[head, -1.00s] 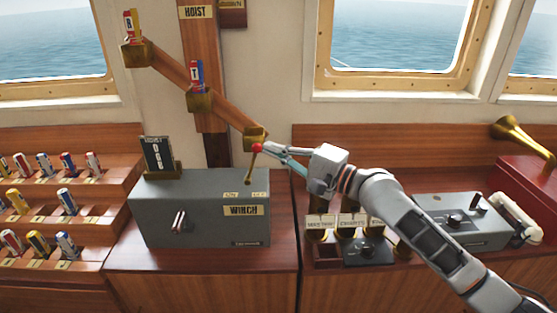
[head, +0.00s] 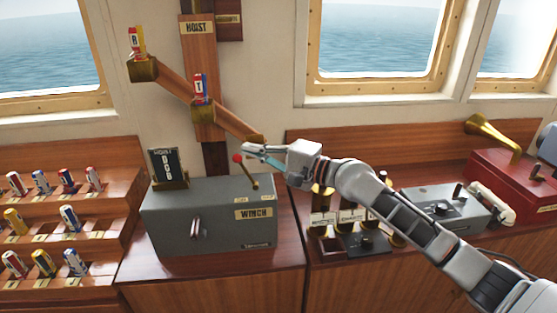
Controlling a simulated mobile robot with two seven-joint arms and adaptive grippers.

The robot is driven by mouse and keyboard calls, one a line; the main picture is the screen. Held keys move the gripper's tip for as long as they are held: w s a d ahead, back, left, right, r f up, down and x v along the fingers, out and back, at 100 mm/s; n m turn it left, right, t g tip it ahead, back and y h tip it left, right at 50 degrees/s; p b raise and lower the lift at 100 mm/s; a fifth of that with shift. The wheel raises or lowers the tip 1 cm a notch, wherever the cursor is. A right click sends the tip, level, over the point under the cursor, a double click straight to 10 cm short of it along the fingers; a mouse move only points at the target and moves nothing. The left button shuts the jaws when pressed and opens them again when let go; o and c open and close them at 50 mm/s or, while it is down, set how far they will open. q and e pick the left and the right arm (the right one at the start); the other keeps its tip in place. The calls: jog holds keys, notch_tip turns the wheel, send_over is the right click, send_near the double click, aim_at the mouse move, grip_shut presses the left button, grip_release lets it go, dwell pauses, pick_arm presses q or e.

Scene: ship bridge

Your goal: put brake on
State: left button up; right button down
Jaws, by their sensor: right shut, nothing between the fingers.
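A grey winch box (head: 220,225) stands on the wooden counter, with a plate reading WINCH on its front. On its top right is a brass lever (head: 249,175) with a red knob (head: 238,158); it leans to the left. Two small plates sit by its base, too small to read surely. My right gripper (head: 253,148) is shut and empty just right of the knob; I cannot tell whether it touches it. A handle (head: 195,229) is on the box front. My left gripper is out of view.
A dark HOIST counter (head: 167,166) stands on the box. A sloping wooden arm (head: 174,82) with tagged brass holders is on the wall behind. A rack of coloured pegs (head: 40,210) is at left; a grey control box (head: 445,209) and red box (head: 515,172) are at right.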

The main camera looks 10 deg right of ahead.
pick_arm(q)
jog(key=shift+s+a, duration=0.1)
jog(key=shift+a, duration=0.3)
pick_arm(e)
jog(key=shift+a, duration=0.4)
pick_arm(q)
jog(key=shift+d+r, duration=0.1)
pick_arm(e)
jog(key=shift+r, duration=0.1)
